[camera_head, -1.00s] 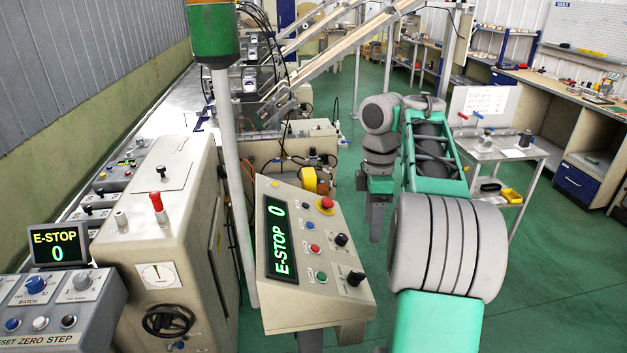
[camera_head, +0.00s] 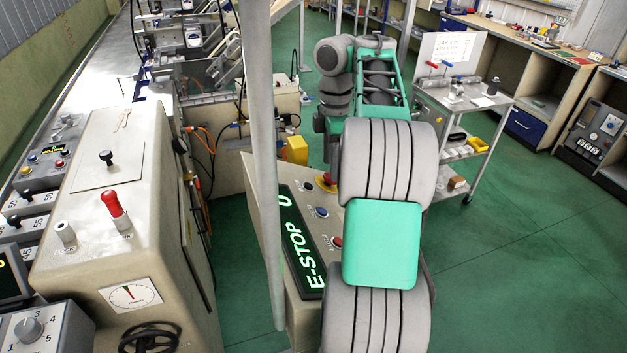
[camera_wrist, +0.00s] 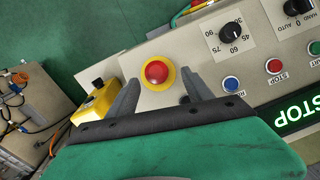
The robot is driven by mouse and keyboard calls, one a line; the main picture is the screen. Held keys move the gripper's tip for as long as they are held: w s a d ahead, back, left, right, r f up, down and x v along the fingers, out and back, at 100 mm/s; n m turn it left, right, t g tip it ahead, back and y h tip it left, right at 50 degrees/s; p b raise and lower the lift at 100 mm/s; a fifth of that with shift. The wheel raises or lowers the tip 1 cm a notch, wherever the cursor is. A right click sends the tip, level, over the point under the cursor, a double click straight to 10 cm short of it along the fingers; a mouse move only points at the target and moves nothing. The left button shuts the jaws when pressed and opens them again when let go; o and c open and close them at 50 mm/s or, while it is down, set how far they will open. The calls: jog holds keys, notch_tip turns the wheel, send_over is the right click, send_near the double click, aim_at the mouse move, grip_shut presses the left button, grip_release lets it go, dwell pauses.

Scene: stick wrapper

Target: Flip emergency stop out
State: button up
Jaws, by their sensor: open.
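The emergency stop is a red mushroom button (camera_wrist: 156,72) on a yellow ring, on the beige control panel (camera_wrist: 195,58). In the wrist view it sits between the two fingers of my open gripper (camera_wrist: 160,90), with a gap on each side; whether the fingers reach its height I cannot tell. The panel display (camera_head: 300,240) reads E-STOP 0 in green. My gripper is hidden behind my arm in the head view.
A grey post (camera_head: 263,150) stands just left of the panel. A yellow box (camera_wrist: 97,103) is close to my left finger. A dial (camera_wrist: 232,36) and blue and red buttons (camera_wrist: 231,84) lie to the right. A tool cart (camera_head: 465,125) stands at the right.

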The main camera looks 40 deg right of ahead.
aim_at(328, 175)
jog(key=f, duration=0.1)
jog(key=d+f+b, duration=0.1)
jog(key=s+f, duration=0.1)
jog(key=shift+d+f+b, duration=0.2)
jog(key=shift+d+b, duration=0.05)
jog(key=shift+b, duration=0.1)
jog(key=shift+s, duration=0.2)
jog(key=shift+d, duration=0.15)
jog(key=shift+w+a, duration=0.4)
jog(key=shift+a, duration=0.2)
jog(key=shift+w+a, duration=0.35)
jog(key=shift+a, duration=0.25)
jog(key=shift+c, duration=0.7)
jog(key=shift+w+a, duration=0.15)
jog(key=shift+w, duration=0.05)
jog(key=shift+c, duration=0.7)
jog(key=shift+s+f, duration=0.1)
jog(key=shift+f, duration=0.15)
grip_shut()
